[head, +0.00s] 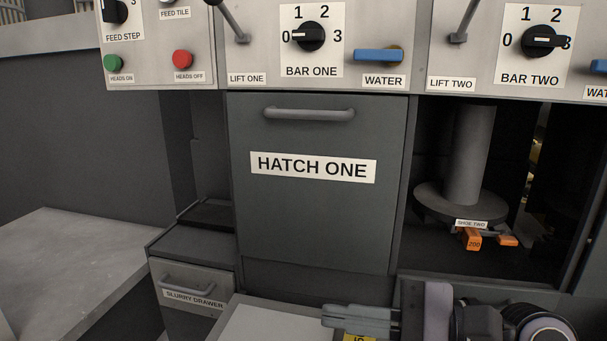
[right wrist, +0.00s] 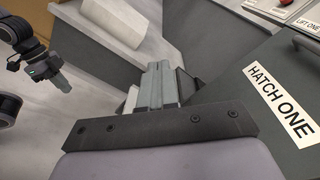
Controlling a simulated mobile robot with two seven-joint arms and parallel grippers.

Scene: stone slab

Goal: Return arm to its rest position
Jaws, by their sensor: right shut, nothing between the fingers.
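My right gripper (head: 345,318) shows at the bottom of the head view, its arm coming in from the right. Its grey fingers point left and lie together, shut and empty. It hovers in front of the closed HATCH ONE panel (head: 315,215), low and apart from the panel's handle. In the right wrist view the shut fingers (right wrist: 160,82) point away from the camera, with nothing between them. My left gripper (right wrist: 52,76) shows small at the left of the right wrist view, hanging in free air. It is too small to tell its jaws. It is out of the head view.
A control panel (head: 255,50) with knobs and levers runs along the top. A SLURRY DRAWER (head: 195,285) is shut at lower left. On the right an open bay holds a round shoe (head: 462,203) and orange blocks (head: 473,240). A pale slab (head: 70,250) lies at left.

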